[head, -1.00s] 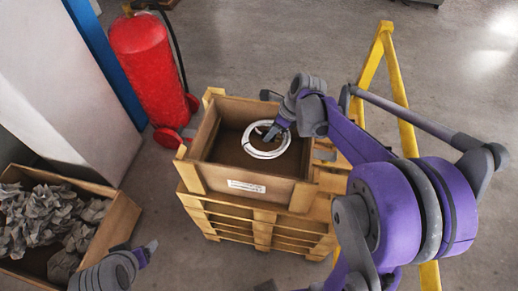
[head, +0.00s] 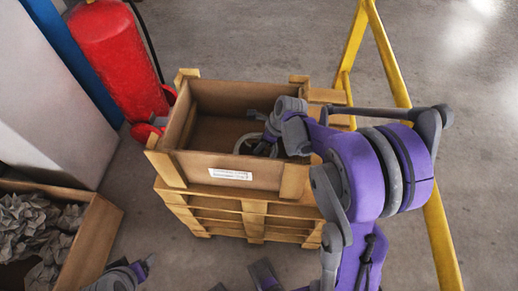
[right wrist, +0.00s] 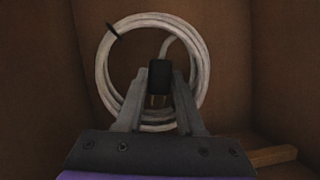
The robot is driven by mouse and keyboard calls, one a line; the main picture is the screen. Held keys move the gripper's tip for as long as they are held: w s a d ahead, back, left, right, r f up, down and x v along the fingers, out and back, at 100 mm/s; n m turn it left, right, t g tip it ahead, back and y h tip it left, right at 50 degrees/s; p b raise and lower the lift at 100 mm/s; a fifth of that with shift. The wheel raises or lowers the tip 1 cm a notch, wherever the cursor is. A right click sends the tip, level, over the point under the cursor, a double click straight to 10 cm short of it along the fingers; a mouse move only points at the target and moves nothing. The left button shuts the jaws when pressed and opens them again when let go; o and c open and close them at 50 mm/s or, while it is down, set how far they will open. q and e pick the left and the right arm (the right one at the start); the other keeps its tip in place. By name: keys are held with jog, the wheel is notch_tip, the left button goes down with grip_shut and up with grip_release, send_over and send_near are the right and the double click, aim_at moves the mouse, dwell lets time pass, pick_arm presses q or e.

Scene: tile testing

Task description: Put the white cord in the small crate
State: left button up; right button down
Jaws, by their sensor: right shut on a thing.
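The white cord (right wrist: 103,75) is a round coil with a dark tie and a black plug (right wrist: 159,77). In the right wrist view my right gripper (right wrist: 158,80) is shut on it, with the plug between the fingers. In the head view the coil (head: 240,146) shows partly inside the small wooden crate (head: 177,168), behind my right gripper (head: 268,140). I cannot tell whether the coil touches the crate floor. My left gripper (head: 147,265) is at the bottom left, away from the crate; its jaws are too small to read.
The crate stands on stacked pallets (head: 255,222). A red fire extinguisher (head: 112,62) stands at the back left. A larger box (head: 92,235) with grey crumpled paper (head: 30,225) is at the left. A yellow frame (head: 385,55) rises at the right, close to my right arm.

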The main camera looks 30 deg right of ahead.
jog(key=shift+f, duration=1.35)
jog(key=shift+f, duration=0.15)
jog(key=c, duration=0.5)
grip_release()
jog(key=shift+d+r, duration=0.15)
jog(key=shift+r, duration=0.35)
jog(key=p+v, duration=0.1)
jog(key=v, duration=1)
jog(key=shift+s+r, duration=0.1)
jog(key=shift+r, duration=0.05)
